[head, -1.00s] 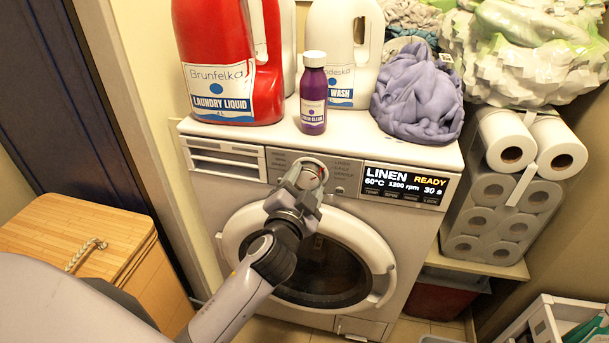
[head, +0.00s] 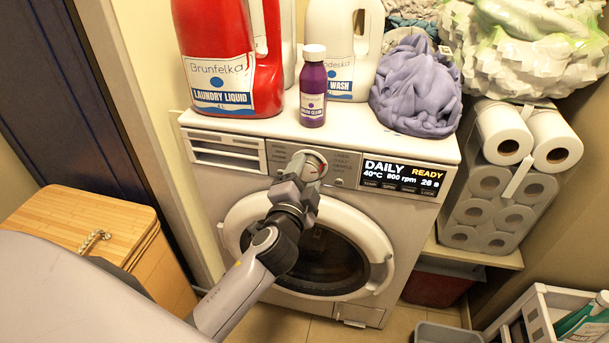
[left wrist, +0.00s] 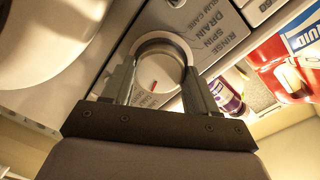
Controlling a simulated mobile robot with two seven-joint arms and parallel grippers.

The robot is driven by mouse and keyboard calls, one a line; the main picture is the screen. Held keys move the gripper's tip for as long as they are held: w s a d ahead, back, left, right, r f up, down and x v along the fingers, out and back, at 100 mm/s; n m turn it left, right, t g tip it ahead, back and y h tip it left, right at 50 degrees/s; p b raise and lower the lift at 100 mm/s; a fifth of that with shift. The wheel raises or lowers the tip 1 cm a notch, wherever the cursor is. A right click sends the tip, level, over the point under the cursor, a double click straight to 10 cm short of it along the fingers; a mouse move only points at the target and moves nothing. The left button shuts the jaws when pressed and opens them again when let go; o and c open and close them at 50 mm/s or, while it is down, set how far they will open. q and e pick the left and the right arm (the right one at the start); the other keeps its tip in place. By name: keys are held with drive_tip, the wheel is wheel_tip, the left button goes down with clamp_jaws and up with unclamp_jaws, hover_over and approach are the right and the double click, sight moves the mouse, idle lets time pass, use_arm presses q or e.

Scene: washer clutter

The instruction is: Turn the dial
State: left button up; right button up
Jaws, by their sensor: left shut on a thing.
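The washer (head: 385,135) stands in front of me with its round door (head: 376,225) shut. Its dial (head: 313,160) is a round silver knob with a red mark, on the top panel. The display (head: 403,178) reads DAILY, 40°C, 800 rpm, READY. My left gripper (head: 306,172) reaches up to the dial. In the left wrist view, its two fingers sit on either side of the dial (left wrist: 160,62), shut on it, and the red mark shows between them. My right gripper is not in view.
A red laundry liquid jug (head: 235,60), a purple bottle (head: 313,88), a white jug (head: 345,40) and a purple cloth (head: 415,88) stand on the washer. Paper rolls (head: 490,205) fill the right shelf. A wooden hamper (head: 90,225) is at left.

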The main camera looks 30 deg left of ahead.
use_arm(q)
drive_tip(key=o, duration=1.1)
drive_tip(key=shift+c, duration=0.2)
drive_tip(key=v, duration=0.7)
drive_tip(key=shift+s+d, duration=0.1)
drive_tip(key=s+d+f+n+g+h, duration=0.3)
drive_tip(key=s+f+n+g+h, duration=0.35)
drive_tip(key=s+f, duration=0.95)
wheel_tip(320, 180, up, 9)
drive_tip(key=p, duration=1.3)
drive_tip(key=shift+s+a+n+y+p, duration=0.2)
drive_tip(key=shift+n+y+p, duration=0.15)
drive_tip(key=shift+p, duration=0.05)
